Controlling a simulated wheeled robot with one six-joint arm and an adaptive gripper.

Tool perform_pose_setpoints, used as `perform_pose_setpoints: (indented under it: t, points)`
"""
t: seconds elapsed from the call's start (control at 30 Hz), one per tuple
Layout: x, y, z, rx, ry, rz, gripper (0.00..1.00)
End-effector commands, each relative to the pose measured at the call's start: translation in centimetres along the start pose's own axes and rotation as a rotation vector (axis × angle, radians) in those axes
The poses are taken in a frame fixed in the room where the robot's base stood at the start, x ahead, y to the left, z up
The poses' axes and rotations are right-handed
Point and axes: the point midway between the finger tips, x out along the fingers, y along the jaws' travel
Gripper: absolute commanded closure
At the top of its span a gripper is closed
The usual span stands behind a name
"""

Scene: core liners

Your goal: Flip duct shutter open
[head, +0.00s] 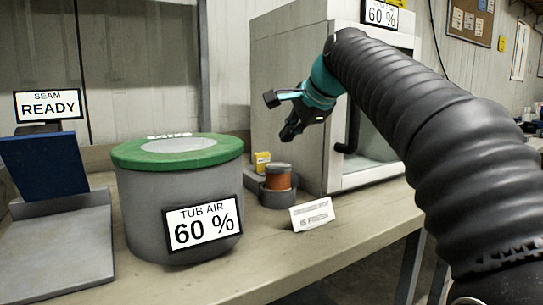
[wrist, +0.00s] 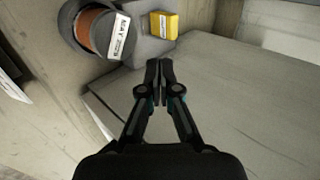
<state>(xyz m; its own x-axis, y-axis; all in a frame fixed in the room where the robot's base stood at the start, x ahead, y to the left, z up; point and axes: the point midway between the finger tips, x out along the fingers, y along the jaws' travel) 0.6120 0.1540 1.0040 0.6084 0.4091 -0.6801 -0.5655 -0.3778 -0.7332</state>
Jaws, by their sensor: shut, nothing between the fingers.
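I cannot pick out a duct shutter with certainty in either view. A white cabinet (head: 290,75) with a glass front and dark handle (head: 350,130) stands on the bench. A sign reading 60 % (head: 381,14) sits at its top; its upper line is partly cut off. My gripper (head: 287,133) is in the air in front of the cabinet's left side, above the bench, pointing down and left. In the wrist view its two fingers (wrist: 159,66) are together and hold nothing.
A grey tub (head: 150,215) with a green-rimmed lid and a TUB AIR 60 % sign (head: 203,222) stands left. An orange-brown spool (head: 278,178) in a dark holder, a yellow box (head: 261,158) and a white card (head: 312,214) are below my gripper. A blue panel (head: 45,163) stands far left.

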Motion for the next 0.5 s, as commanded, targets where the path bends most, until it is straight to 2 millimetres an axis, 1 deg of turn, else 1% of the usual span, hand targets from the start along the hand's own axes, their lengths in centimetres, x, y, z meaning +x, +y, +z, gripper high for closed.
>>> perform_pose_setpoints:
  t: [0.17, 0.27, 0.37, 0.5]
  points:
    - [0.4, -0.1, 0.5, -0.006, -0.006, 0.000, 1.00]
    - [1.1, 0.0, 0.5, -0.006, -0.006, 0.001, 1.00]
    - [2.5, 0.1, 0.5, -0.006, -0.007, 0.002, 1.00]
    - [4.9, 0.1, 0.3, -0.005, -0.005, 0.002, 1.00]
